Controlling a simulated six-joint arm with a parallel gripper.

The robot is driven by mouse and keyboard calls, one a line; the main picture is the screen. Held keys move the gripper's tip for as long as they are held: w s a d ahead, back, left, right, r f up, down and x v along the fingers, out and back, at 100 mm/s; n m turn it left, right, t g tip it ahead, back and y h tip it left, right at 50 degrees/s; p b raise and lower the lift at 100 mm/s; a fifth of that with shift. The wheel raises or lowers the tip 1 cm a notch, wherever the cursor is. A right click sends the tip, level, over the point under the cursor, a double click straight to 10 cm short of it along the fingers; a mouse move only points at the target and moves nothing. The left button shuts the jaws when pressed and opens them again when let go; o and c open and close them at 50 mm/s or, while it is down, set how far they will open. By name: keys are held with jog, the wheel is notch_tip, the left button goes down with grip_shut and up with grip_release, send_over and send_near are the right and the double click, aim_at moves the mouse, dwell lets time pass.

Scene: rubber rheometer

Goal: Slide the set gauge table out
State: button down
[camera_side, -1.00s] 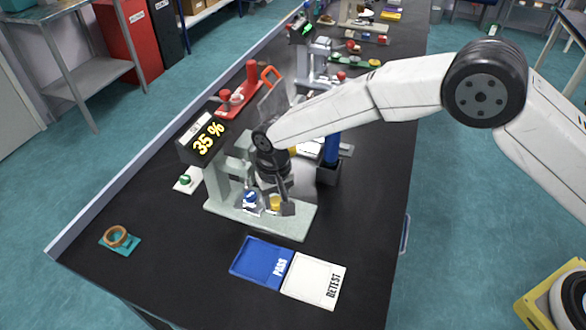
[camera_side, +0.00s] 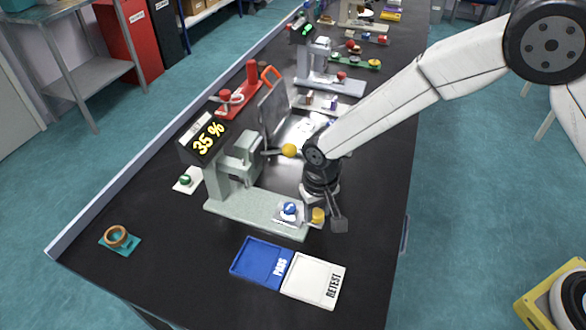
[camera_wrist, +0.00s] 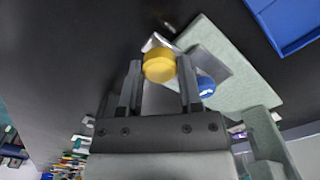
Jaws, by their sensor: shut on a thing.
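The gauge (camera_side: 208,140), a grey-green stand with a display reading 35 %, stands on a pale green base (camera_side: 240,207). Its small silver table (camera_side: 283,217) is slid out to the right end of the base, clear of the gauge head. A blue ball-like sample (camera_side: 289,208) sits on it, and the sample also shows in the wrist view (camera_wrist: 206,86). A yellow knob (camera_side: 318,215) is at the table's outer end. My gripper (camera_side: 328,217) is shut on this knob, which shows between the two fingers in the wrist view (camera_wrist: 159,68).
A blue PASS tray (camera_side: 252,260) and a white RETEST tray (camera_side: 312,277) lie in front of the base. A teal holder with a brown ring (camera_side: 116,237) is at the left. Black bench top is free right of the trays.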

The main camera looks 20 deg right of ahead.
jog(key=shift+s+d+f, duration=0.1)
jog(key=shift+s+d, duration=0.45)
jog(key=shift+s, duration=0.05)
jog(key=shift+c, duration=1.3)
grip_release()
jog(key=shift+w+r, duration=0.1)
jog(key=shift+r, duration=3.85)
